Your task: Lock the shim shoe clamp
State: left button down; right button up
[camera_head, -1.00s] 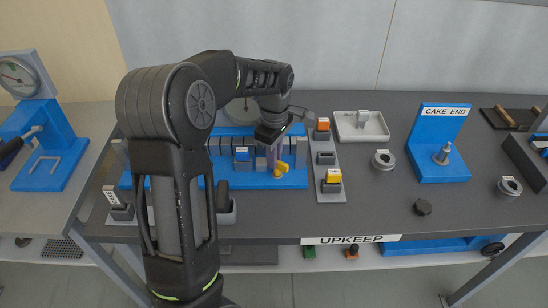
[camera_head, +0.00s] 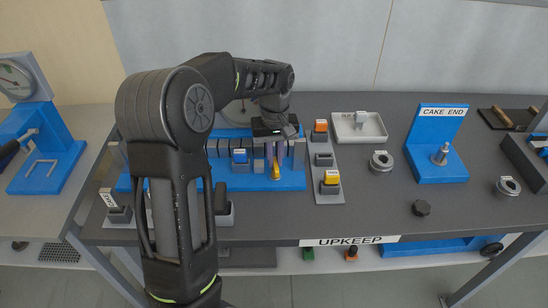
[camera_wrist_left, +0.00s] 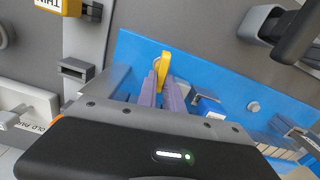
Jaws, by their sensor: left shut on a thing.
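The shim shoe clamp shows as a small yellow lever (camera_head: 276,172) at the right part of a blue fixture (camera_head: 293,181) on the dark bench. In the left wrist view the yellow lever (camera_wrist_left: 164,62) stands between the tips of my purple fingers. My left gripper (camera_head: 273,160) reaches down from above and is shut on this lever; it also shows in the left wrist view (camera_wrist_left: 161,82). The lever points towards the bench's front edge. The clamp's base is partly hidden by the fingers. My right gripper is not in view.
A grey strip right of the fixture holds an orange-topped block (camera_head: 320,126) and a yellow-topped block (camera_head: 331,178). A white tray (camera_head: 345,137), a ring (camera_head: 381,161) and the blue CAKE END stand (camera_head: 428,168) lie further right.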

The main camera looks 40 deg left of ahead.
aim_at(275, 160)
pick_arm(q)
jog(key=shift+m, duration=0.6)
jog(key=c, duration=1.5)
grip_release()
jog(key=shift+r, duration=0.1)
notch_tip(275, 160, up, 8)
jog(key=shift+f+b, duration=0.15)
jog(key=shift+b, duration=0.25)
